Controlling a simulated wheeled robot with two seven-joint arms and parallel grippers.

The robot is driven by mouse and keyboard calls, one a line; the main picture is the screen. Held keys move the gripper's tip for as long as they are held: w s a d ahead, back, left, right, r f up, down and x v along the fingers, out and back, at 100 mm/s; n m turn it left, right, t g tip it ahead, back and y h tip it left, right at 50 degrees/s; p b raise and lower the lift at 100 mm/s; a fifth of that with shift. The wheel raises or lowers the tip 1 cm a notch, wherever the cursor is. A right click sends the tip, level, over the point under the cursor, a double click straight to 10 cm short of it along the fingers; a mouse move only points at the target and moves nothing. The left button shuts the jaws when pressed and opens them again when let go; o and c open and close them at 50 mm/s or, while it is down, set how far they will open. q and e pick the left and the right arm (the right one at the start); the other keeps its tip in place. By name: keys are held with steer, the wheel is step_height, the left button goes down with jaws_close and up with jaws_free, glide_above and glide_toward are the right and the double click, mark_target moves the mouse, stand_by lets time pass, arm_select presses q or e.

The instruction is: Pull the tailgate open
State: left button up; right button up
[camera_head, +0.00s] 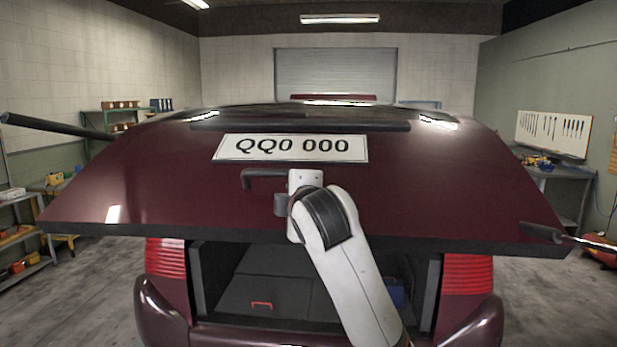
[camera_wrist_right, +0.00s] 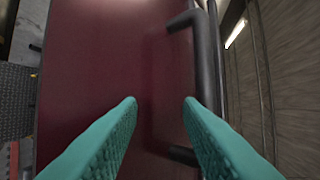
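The dark red tailgate (camera_head: 180,185) of the car is swung up, and the dark cargo space shows below its lower edge. It carries a white number plate (camera_head: 290,148). A dark bar handle (camera_head: 262,173) sits below the plate, with its right part hidden behind my right wrist. In the right wrist view the handle (camera_wrist_right: 206,60) runs up and down beside the tailgate panel (camera_wrist_right: 90,80). My right gripper (camera_wrist_right: 160,100) has its two green fingers apart. The right finger overlaps the handle; I cannot tell whether they touch. My left gripper is not in view.
The cargo space holds a dark box (camera_head: 265,297) with a red handle. Dark rods reach out at both sides of the tailgate. Shelves (camera_head: 22,235) stand at the left wall, and a workbench (camera_head: 555,172) with a tool board (camera_head: 553,133) at the right.

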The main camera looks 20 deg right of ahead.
steer(key=shift+s+d+r, duration=0.1)
steer(key=shift+s+r, duration=0.75)
steer(key=shift+s, duration=0.2)
steer(key=shift+s+r, duration=1.85)
steer(key=shift+s, duration=0.15)
steer(key=shift+s, duration=0.1)
